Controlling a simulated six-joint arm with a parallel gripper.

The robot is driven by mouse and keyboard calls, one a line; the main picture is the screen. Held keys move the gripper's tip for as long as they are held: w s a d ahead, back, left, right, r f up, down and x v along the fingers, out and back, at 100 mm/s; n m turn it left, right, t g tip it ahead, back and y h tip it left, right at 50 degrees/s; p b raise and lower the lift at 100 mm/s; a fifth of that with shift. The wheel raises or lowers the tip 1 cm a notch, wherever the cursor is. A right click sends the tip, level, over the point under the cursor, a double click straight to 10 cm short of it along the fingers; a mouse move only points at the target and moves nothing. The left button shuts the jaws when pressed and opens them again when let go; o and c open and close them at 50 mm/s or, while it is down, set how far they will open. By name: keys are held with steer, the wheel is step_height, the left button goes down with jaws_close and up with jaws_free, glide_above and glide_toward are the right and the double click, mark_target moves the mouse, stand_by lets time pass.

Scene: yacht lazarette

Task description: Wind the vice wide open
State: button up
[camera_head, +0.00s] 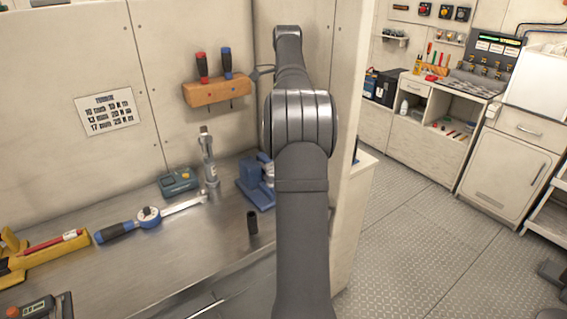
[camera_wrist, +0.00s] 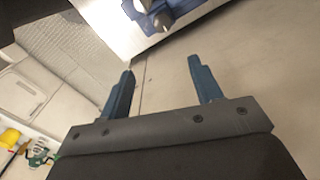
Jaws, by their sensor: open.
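The blue vice (camera_head: 256,182) stands on the steel bench, partly hidden behind my arm in the head view. In the wrist view, part of the blue vice (camera_wrist: 181,8) shows at the top edge, with a grey rounded metal part (camera_wrist: 161,19) beside it. The jaw gap and the handle's full shape cannot be made out. My gripper (camera_wrist: 160,66) is open in the wrist view, with nothing between its two blue fingers. The vice lies beyond the fingertips and apart from them. In the head view my arm hides most of the gripper.
The bench (camera_head: 190,240) also bears a torque wrench (camera_head: 148,215), a green-grey box (camera_head: 178,181), an upright metal tool (camera_head: 209,160) and a dark cylinder (camera_head: 252,222) near the front edge. A wooden rack (camera_head: 217,91) holds two screwdrivers on the wall. Open floor (camera_head: 420,230) lies right.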

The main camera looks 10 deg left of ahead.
steer(key=f, duration=1.2)
steer(key=a+f, duration=0.1)
steer(key=f, duration=0.5)
steer(key=shift+w, duration=0.25)
steer(key=c, duration=1)
